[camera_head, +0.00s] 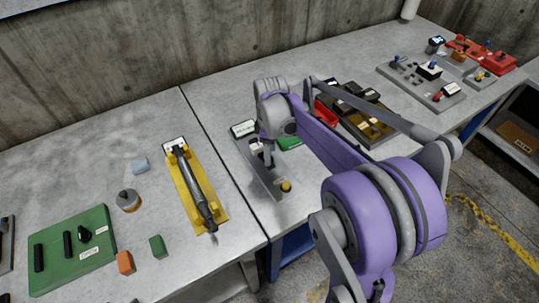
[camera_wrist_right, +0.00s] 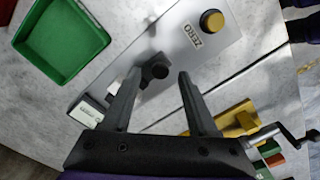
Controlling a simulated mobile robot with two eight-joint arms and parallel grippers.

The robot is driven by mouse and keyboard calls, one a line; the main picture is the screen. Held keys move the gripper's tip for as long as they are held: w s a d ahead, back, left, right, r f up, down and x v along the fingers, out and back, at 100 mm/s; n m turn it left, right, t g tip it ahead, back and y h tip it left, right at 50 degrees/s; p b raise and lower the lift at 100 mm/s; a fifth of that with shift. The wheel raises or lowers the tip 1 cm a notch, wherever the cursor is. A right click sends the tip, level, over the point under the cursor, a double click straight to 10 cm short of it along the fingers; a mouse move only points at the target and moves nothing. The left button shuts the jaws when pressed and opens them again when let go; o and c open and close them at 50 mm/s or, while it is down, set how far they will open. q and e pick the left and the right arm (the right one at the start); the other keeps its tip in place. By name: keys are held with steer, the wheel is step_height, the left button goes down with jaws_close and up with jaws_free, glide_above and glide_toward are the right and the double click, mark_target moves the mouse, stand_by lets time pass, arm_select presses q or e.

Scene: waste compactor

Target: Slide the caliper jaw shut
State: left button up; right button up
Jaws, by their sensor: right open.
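The caliper is a grey metal plate (camera_head: 262,178) on the bench, with a yellow button (camera_head: 286,186) at its near end. In the right wrist view the plate (camera_wrist_right: 215,50) carries a ZERO label (camera_wrist_right: 192,36) beside the yellow button (camera_wrist_right: 212,20). A dark knob (camera_wrist_right: 155,72), apparently on the sliding jaw, shows between my right fingertips. My right gripper (camera_head: 262,155) is open over the plate, its fingers (camera_wrist_right: 160,74) either side of the knob; contact cannot be told. The arm partly hides the caliper's far end in the head view. My left gripper is not in view.
A green tray (camera_wrist_right: 62,40) lies close beside the plate. A yellow fixture (camera_head: 174,170) with a dark cylinder and crank stands to the left. A green board (camera_head: 72,262) and small blocks lie further left. Dark and red trays stand behind my arm.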

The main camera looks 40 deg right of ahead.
steer(key=shift+f, duration=0.95)
steer(key=shift+c, duration=0.2)
jaws_close()
